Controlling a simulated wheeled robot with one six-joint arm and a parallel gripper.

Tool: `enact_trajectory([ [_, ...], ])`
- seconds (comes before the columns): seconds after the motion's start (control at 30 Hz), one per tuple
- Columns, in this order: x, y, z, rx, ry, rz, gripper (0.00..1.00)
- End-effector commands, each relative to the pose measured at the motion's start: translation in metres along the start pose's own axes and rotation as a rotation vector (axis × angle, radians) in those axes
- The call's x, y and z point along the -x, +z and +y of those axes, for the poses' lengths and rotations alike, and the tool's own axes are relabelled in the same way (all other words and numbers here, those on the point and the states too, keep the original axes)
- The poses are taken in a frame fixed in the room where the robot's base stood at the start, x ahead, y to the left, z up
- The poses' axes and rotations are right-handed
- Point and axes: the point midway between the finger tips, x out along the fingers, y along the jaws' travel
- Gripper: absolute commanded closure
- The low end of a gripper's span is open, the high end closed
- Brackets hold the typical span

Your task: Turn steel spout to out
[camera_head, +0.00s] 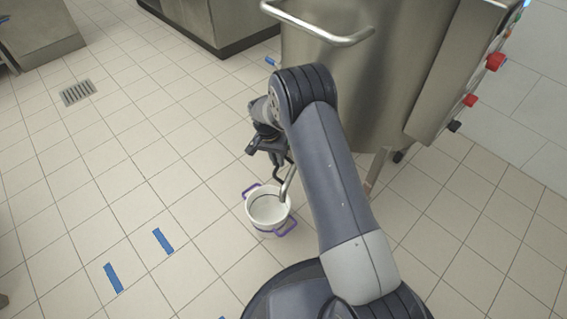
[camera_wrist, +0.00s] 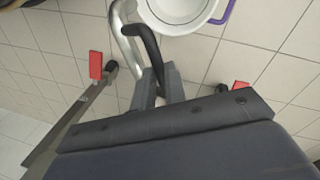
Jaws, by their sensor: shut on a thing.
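The steel spout (camera_wrist: 127,52) is a curved shiny pipe in the wrist view, with a black curved handle (camera_wrist: 148,42) joined to it. My gripper (camera_wrist: 158,84) is shut on this black handle. In the head view my gripper (camera_head: 274,160) is beside the tank, partly hidden by my arm. The bent end of the spout (camera_head: 288,184) shows there, its tip appearing over the white pot (camera_head: 252,218) with purple handles. The pot stands on the floor and also shows at the top of the wrist view (camera_wrist: 205,28). The spout's root is hidden behind my arm.
A large steel tank (camera_head: 390,60) with a bar handle (camera_head: 320,32) stands behind my arm. Red knobs (camera_head: 495,62) are on its right side. A steel cabinet (camera_head: 205,22) is at the back. The tiled floor to the left is clear, with blue tape marks (camera_head: 163,241) and a drain (camera_head: 77,93).

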Motion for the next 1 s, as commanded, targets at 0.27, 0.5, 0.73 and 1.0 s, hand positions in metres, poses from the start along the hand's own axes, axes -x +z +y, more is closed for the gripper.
enact_trajectory([
  [0.27, 0.003, -0.014, -0.019, -0.222, -0.001, -0.045, 1.0],
  [0.5, 0.005, -0.023, -0.027, -0.353, -0.001, -0.071, 1.0],
  [0.73, 0.006, -0.028, -0.031, -0.415, -0.001, -0.083, 1.0],
  [1.0, 0.006, -0.03, -0.032, -0.433, -0.003, -0.085, 1.0],
])
